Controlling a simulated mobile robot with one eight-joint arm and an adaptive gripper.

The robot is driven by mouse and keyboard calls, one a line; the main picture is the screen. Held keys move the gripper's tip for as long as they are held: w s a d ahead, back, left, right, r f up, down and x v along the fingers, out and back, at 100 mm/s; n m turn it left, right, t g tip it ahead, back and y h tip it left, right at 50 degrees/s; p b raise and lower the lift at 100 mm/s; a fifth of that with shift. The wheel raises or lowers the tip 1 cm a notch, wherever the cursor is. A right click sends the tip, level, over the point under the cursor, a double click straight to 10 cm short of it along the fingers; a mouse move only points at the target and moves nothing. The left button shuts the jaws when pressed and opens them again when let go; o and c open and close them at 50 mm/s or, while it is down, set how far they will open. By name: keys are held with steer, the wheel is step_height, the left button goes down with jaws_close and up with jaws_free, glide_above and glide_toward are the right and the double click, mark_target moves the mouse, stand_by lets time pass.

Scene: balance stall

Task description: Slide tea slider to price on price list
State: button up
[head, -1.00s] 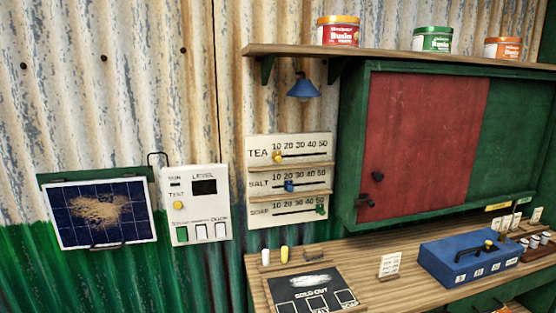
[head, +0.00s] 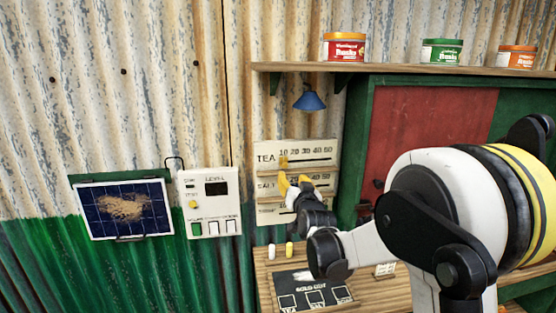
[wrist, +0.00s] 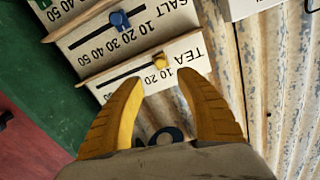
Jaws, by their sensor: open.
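The price list (head: 293,148) is a cream board on the corrugated wall with TEA, SALT and SOAP rows, each marked 10 to 50. The yellow tea slider (head: 284,162) is at the low end of its slot, around 10; it also shows in the wrist view (wrist: 160,61). The blue salt slider (wrist: 120,20) is near 20 in the wrist view.
A thin wooden ledge (wrist: 115,61) runs between the tea and salt rows. A control box (head: 208,202) and a dusty solar panel (head: 124,208) hang to the left. A blue lamp (head: 309,100) hangs above the board. Two chalk-like sticks (head: 289,251) stand on the counter below.

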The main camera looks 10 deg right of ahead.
mark_target(285, 166)
steer(key=w+b, duration=0.1)
steer(key=w, duration=1)
steer(key=shift+w, duration=0.15)
jaws_close()
